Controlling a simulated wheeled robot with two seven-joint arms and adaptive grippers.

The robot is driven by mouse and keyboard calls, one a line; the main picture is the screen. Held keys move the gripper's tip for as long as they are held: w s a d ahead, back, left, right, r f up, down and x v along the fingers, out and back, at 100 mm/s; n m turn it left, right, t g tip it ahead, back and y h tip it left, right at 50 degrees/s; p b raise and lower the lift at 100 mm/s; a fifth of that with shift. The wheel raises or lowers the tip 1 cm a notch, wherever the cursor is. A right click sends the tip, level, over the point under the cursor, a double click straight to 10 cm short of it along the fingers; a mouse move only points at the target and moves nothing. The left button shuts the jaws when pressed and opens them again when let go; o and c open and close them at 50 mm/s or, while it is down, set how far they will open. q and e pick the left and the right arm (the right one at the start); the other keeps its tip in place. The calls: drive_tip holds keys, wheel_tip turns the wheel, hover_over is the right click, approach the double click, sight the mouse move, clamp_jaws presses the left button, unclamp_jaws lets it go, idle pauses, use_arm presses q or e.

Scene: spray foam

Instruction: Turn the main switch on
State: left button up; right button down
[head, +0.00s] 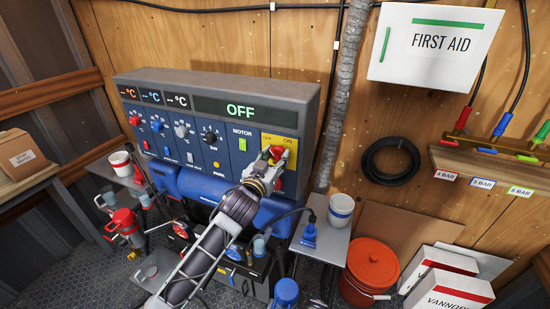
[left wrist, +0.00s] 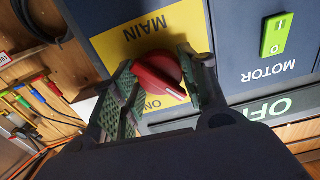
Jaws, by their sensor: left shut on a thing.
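The main switch is a red rotary knob (left wrist: 158,76) on a yellow plate (left wrist: 120,38) marked MAIN and ON in the left wrist view. In the head view the knob (head: 277,152) sits at the right end of the blue control panel (head: 215,165). The panel's display (head: 240,109) reads OFF in green. My left gripper (head: 271,163) is at the knob. In the left wrist view its green-padded fingers (left wrist: 163,84) lie on both sides of the knob, shut on it. The knob's white mark points toward the lower right of that view. My right gripper is not in view.
A green MOTOR switch (head: 242,144) is left of the yellow plate. A grey hose (head: 344,85) runs up the wall right of the panel. A small table (head: 323,240) with a white-blue bucket (head: 341,210) and an orange bucket (head: 371,264) stand below right.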

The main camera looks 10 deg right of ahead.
use_arm(q)
drive_tip(key=m+p, duration=0.2)
drive_tip(key=m, duration=0.2)
drive_tip(key=shift+m, duration=0.4)
drive_tip(key=m+p, duration=0.1)
drive_tip(key=m, duration=0.3)
drive_tip(key=shift+m+p, duration=0.3)
drive_tip(key=shift+p, duration=0.1)
drive_tip(key=m, duration=0.3)
drive_tip(key=shift+m, duration=0.3)
drive_tip(key=m, duration=0.3)
drive_tip(key=shift+m, duration=0.3)
drive_tip(key=shift+o, duration=0.4)
drive_tip(key=shift+m, duration=0.5)
drive_tip(key=o, duration=1)
